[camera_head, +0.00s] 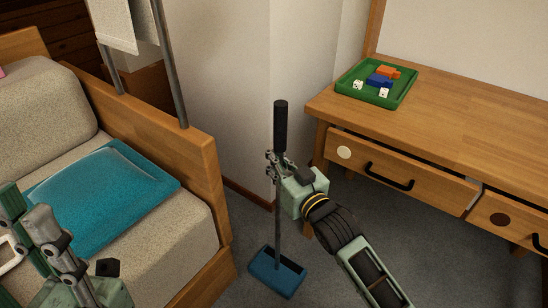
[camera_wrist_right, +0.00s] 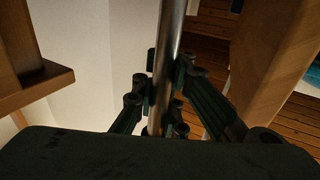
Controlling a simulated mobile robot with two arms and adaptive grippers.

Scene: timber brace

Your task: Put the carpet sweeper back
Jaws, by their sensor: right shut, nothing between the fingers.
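The carpet sweeper stands upright on the grey carpet, with a blue head (camera_head: 277,272), a thin grey pole (camera_head: 278,215) and a black grip (camera_head: 280,126). My right gripper (camera_head: 274,160) is at the upper pole, just below the black grip. It is shut with nothing held between its fingers. In the right wrist view the pole (camera_wrist_right: 171,45) runs up right at the fingers (camera_wrist_right: 163,85); whether they touch it I cannot tell. My left gripper (camera_head: 30,222) is at the lower left over the sofa; whether it is open is unclear.
A wooden desk (camera_head: 450,115) with slightly open drawers (camera_head: 400,172) stands right of the sweeper, bearing a green tray (camera_head: 350,93) of small blocks and dice. A sofa (camera_head: 190,228) with a teal cushion (camera_head: 105,192) is at left. A white wall (camera_head: 235,80) is behind.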

